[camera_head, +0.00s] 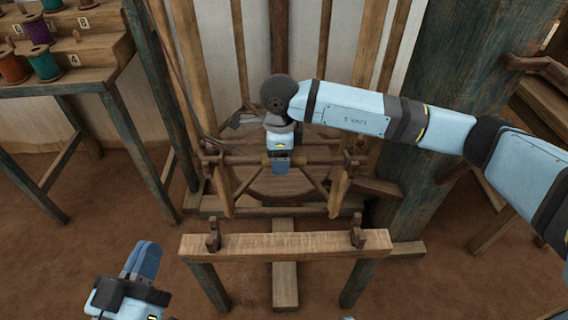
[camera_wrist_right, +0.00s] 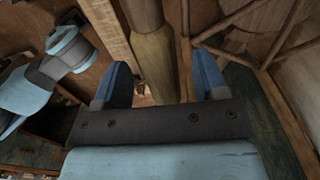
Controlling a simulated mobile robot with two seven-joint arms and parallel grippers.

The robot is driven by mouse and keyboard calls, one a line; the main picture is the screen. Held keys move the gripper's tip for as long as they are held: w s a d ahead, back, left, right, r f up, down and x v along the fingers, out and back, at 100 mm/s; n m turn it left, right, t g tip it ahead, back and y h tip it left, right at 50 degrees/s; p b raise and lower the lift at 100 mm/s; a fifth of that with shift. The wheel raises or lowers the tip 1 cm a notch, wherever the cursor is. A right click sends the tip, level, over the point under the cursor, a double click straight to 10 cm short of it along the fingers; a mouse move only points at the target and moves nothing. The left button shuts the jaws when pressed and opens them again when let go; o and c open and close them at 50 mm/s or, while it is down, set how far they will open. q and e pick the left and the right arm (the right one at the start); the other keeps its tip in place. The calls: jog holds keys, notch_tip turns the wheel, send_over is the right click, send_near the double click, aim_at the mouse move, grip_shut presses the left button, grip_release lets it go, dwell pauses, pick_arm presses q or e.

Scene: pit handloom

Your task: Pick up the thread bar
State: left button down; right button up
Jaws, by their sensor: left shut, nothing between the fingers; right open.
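A round wooden bar, which looks like the thread bar (camera_head: 325,161), lies crosswise in the loom frame in the head view. My right gripper (camera_head: 281,167) reaches down over its middle and hides part of it. In the right wrist view the bar (camera_wrist_right: 153,52) runs between the two blue fingers of my right gripper (camera_wrist_right: 163,80), which are apart. I cannot tell whether either finger touches it. My left gripper (camera_head: 146,260) is shut and empty at the lower left, well away from the bar.
A wooden beam (camera_head: 330,243) with two upright pegs stands in front of the loom. A thick dark post (camera_head: 445,75) stands at the right. A stepped rack (camera_head: 95,48) with several thread spools is at the upper left. Bare floor lies at the lower left.

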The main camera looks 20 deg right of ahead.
jog(key=shift+f, duration=0.8)
jog(key=c, duration=1.1)
jog(key=shift+r, duration=0.1)
jog(key=shift+c, duration=0.2)
